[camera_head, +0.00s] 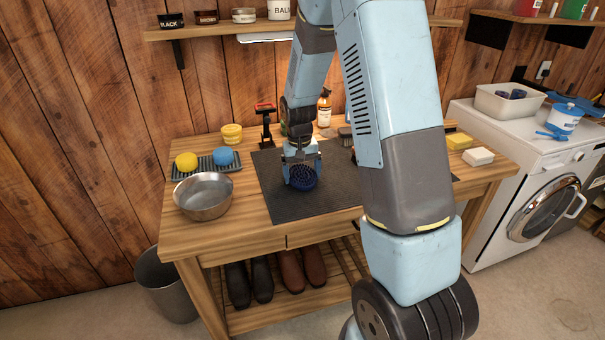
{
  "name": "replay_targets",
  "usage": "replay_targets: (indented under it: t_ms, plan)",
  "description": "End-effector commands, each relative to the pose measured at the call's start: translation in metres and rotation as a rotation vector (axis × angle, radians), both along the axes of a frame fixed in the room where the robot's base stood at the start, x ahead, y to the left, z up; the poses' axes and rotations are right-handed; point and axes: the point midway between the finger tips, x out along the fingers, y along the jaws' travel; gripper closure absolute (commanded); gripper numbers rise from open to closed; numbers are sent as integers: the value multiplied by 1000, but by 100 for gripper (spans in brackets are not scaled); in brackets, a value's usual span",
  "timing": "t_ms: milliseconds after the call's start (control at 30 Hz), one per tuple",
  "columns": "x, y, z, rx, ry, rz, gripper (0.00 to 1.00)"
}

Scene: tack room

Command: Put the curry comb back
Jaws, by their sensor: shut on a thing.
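The curry comb (303,180) is a round, dark blue piece with a ridged or bristled face. It is at the left part of the black mat (283,205) on the wooden bench. My gripper (300,163) points down from above and is shut on the comb. I cannot tell whether the comb touches the mat or hangs just over it. My arm hides the right part of the mat and part of the bench.
Yellow (459,141) and white (478,157) blocks lie right.

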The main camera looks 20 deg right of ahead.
Motion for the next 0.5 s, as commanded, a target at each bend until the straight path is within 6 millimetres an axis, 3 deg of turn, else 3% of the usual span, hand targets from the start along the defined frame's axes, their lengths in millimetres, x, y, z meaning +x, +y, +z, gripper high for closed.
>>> replay_targets:
  t_ms: [433,467,500]
  plan:
    - [0,0,-6,0,0,-1,62]
    - [0,0,-6,0,-1,-1,7]
    - [0,0,-6,0,0,-1,3]
